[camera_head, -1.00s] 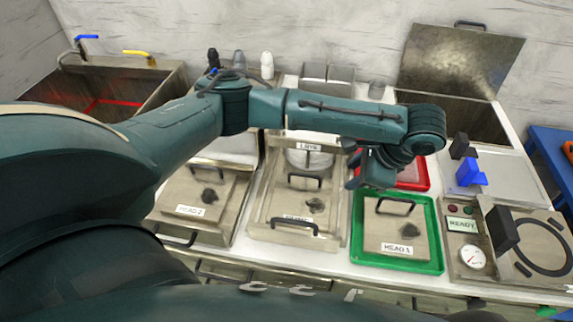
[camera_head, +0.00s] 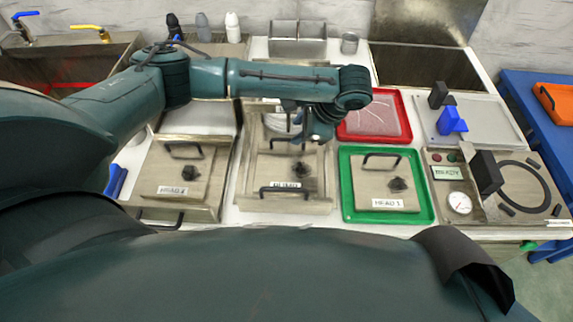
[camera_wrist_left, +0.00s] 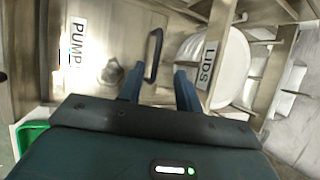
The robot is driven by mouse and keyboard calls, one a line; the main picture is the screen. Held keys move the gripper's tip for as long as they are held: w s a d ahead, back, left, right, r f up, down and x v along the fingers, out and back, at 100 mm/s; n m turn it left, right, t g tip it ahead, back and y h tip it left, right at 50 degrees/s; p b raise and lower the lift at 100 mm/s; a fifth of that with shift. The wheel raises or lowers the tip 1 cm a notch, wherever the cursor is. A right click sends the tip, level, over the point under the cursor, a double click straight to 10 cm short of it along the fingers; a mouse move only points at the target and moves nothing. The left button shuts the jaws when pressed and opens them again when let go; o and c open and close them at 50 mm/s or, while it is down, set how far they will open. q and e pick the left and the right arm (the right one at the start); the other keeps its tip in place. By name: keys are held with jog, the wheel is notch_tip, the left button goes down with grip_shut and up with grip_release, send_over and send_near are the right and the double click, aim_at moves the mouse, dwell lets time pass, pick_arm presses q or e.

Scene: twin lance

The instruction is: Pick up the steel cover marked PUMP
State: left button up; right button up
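The steel cover marked PUMP (camera_head: 268,170) lies in the middle steel box in the head view, its label blurred there. In the left wrist view the same cover (camera_wrist_left: 105,45) shows its PUMP label, a dark knob and a dark bar handle (camera_wrist_left: 154,52). My left gripper (camera_head: 306,138) is over the far part of the cover. In the left wrist view its two blue fingers (camera_wrist_left: 160,80) are apart, with the handle in the gap between them in the picture. I cannot tell whether they touch it. My right gripper is not in view.
The HEAD 2 cover (camera_head: 180,175) is at left. The HEAD 1 cover (camera_head: 385,180) sits in a green tray (camera_head: 348,205) at right, with a red tray (camera_head: 403,100) behind it. The LIDS compartment (camera_wrist_left: 208,62) adjoins the PUMP cover. A gauge panel (camera_head: 437,200) stands further right.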

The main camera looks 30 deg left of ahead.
aim_at(289, 139)
pick_arm(q)
jog(key=x, duration=0.5)
jog(key=shift+s+d+f, duration=0.1)
jog(key=shift+s+d, duration=0.1)
jog(key=shift+s, duration=0.05)
jog(key=shift+c, duration=0.4)
grip_shut()
dwell(0.7)
